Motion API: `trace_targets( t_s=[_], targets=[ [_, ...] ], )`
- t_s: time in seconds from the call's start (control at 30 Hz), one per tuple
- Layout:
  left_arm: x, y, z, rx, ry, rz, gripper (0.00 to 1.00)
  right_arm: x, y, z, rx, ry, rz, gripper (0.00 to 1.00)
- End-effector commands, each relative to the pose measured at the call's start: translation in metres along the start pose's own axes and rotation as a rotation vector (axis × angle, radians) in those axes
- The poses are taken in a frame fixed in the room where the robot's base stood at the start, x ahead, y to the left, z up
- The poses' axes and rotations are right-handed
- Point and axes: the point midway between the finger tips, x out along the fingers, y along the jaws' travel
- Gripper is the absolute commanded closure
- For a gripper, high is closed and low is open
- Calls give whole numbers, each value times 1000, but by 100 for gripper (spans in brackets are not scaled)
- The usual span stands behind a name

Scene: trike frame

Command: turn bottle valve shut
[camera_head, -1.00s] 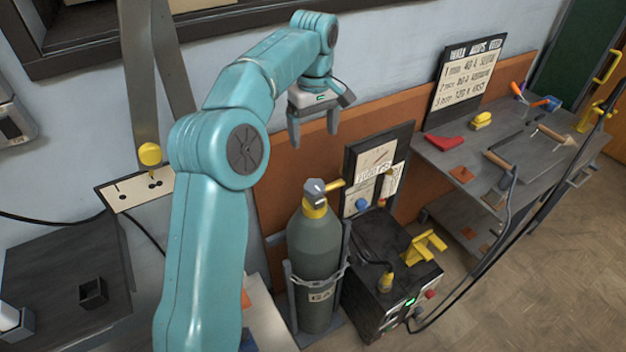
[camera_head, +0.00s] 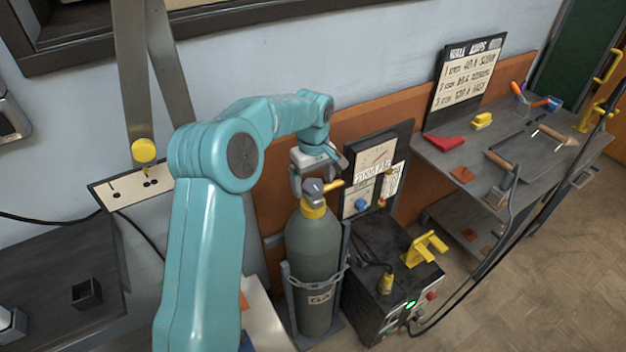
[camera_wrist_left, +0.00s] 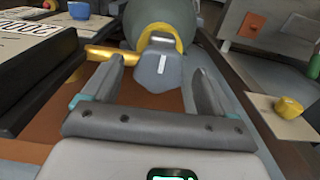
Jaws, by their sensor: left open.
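The gas bottle (camera_head: 314,248) is grey-green and stands upright behind a chain. Its grey valve (camera_head: 312,188) with a white mark sits on top, above a yellow collar. A yellow outlet points to the right in the head view. My left gripper (camera_head: 316,186) is open and points down at the valve. In the left wrist view the valve (camera_wrist_left: 158,68) lies between and just beyond the fingertips of my left gripper (camera_wrist_left: 160,75). Whether a finger touches it, I cannot tell. My right gripper is in neither view.
A dark gauge board (camera_head: 376,170) stands close to the right of the valve. A black welding machine (camera_head: 390,275) with a yellow handle is beside the bottle. A workbench (camera_head: 450,165) with tools is at the right. An orange wall panel runs behind.

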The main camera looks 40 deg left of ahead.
Motion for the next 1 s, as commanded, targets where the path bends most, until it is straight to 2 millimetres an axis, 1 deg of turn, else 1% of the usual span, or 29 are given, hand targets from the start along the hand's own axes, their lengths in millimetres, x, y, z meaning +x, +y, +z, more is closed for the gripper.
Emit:
trace_targets(
  t_s=[0.17, 0.2, 0.27, 0.3, 0.33, 0.67, 0.87, 1.0],
  targets=[
    [0, 0, 0, 0, 0, -1, 13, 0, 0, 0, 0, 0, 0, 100],
    [0, 0, 0, 0, 0, -1, 26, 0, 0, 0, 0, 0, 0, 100],
    [0, 0, 0, 0, 0, -1, 46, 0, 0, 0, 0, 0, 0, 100],
    [0, 0, 0, 0, 0, -1, 59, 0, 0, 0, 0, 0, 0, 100],
    [0, 0, 0, 0, 0, -1, 69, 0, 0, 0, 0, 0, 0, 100],
    [-1, 0, 0, 31, 0, -1, 70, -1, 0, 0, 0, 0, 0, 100],
    [-1, 0, 0, 133, 0, -1, 70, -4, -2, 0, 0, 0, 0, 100],
    [-2, 0, -1, 247, 0, -2, 70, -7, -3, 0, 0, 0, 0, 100]
  ],
)
